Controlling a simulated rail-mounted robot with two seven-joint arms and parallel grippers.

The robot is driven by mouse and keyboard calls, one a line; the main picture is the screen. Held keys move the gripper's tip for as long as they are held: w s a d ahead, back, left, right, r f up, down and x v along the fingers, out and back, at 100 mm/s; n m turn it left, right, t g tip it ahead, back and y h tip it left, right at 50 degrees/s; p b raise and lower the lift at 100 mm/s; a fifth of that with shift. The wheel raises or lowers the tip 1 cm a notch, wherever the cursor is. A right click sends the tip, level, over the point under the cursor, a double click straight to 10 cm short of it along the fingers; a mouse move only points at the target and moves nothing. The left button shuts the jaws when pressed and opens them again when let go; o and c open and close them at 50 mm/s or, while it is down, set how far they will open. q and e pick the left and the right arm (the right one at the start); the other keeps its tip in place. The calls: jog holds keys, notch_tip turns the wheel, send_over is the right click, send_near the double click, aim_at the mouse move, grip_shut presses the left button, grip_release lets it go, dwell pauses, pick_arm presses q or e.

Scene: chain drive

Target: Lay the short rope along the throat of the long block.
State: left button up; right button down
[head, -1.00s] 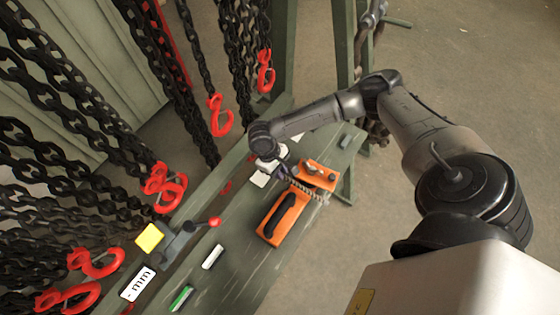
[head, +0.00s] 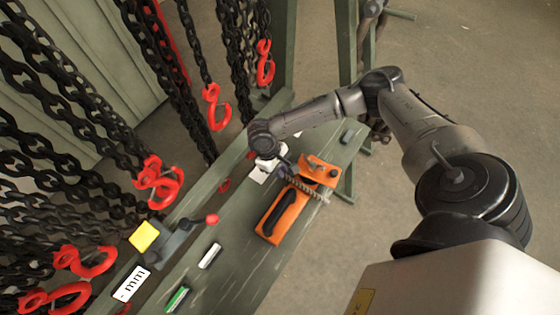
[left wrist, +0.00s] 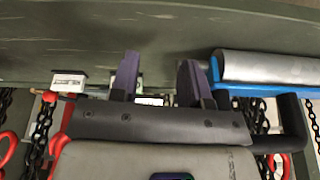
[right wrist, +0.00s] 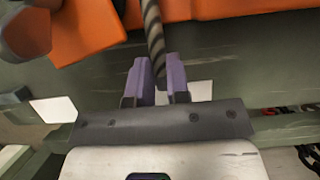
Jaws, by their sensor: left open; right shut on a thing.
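The long orange block (head: 293,219) with a dark lengthwise groove (head: 279,213) lies on the green bench. A shorter orange piece (head: 314,162) with a dark knob lies just beyond it. The short rope (head: 310,188), grey and twisted, is in my right gripper (head: 285,172). It stretches away from the jaws across the gap between the two orange pieces; I cannot tell whether it touches either. In the right wrist view, the purple fingers (right wrist: 155,85) are shut on the rope (right wrist: 153,38). My left gripper (left wrist: 157,80) is open and empty in its own wrist view.
Black chains with red hooks (head: 158,183) hang at the left. A red-tipped lever (head: 212,219), a yellow tag (head: 144,236), a white piece (head: 210,255) and a green-and-white piece (head: 177,299) are on the bench. The left wrist view shows a blue-and-grey tool (left wrist: 270,68).

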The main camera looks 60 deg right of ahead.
pick_arm(q)
jog(key=shift+a, duration=0.1)
pick_arm(e)
jog(key=shift+f, duration=0.55)
pick_arm(q)
jog(key=shift+d, duration=0.2)
pick_arm(e)
jog(key=c, duration=1)
grip_release()
pick_arm(q)
jog(key=shift+r+p, duration=1.55)
jog(key=shift+r, duration=0.05)
pick_arm(e)
jog(key=shift+v, duration=6.95)
